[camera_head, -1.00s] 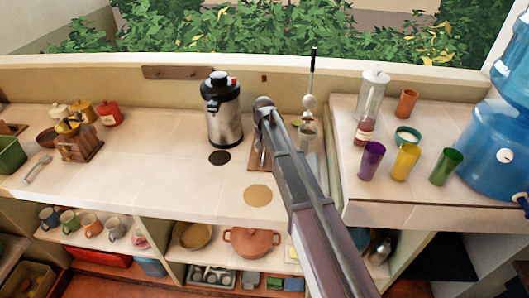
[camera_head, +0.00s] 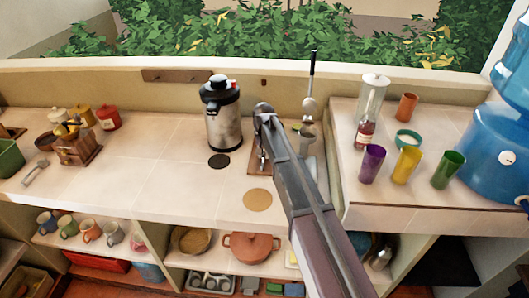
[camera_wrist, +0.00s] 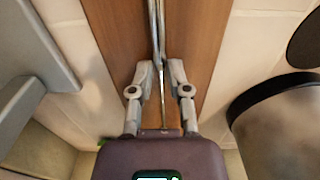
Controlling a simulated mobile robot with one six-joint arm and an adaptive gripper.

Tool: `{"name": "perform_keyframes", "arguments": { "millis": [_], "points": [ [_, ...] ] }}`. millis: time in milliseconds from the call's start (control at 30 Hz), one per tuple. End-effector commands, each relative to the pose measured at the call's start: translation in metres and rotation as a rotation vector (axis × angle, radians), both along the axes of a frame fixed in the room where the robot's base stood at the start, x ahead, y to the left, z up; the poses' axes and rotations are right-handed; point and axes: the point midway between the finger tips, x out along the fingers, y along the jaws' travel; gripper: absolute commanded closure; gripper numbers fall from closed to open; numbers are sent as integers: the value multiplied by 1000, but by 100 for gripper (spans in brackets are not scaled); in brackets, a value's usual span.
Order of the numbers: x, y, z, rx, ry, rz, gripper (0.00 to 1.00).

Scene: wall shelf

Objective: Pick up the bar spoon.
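The bar spoon, a thin shiny metal rod (camera_wrist: 158,35), lies along a brown wooden board (camera_wrist: 200,50) in the wrist view. Its slim shaft runs down between the fingers of my gripper (camera_wrist: 161,72). I cannot tell the exact height of the fingers above the board. In the head view my arm covers much of the board (camera_head: 255,168), and the fingers are hidden behind the wrist.
A steel airpot (camera_head: 224,125) stands left of the board, with a dark round coaster (camera_head: 219,161) and a tan one (camera_head: 257,199) nearby. A black-handled ladle (camera_head: 312,75) is upright behind my arm. Cups and a bottle (camera_head: 365,132) stand on the right counter.

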Motion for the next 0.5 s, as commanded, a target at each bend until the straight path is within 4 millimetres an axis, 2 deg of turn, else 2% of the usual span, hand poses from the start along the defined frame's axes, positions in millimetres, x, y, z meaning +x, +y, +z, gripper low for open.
{"name": "perform_keyframes", "arguments": {
  "millis": [500],
  "points": [
    [0,1,1,0,0,1,100]
  ]
}}
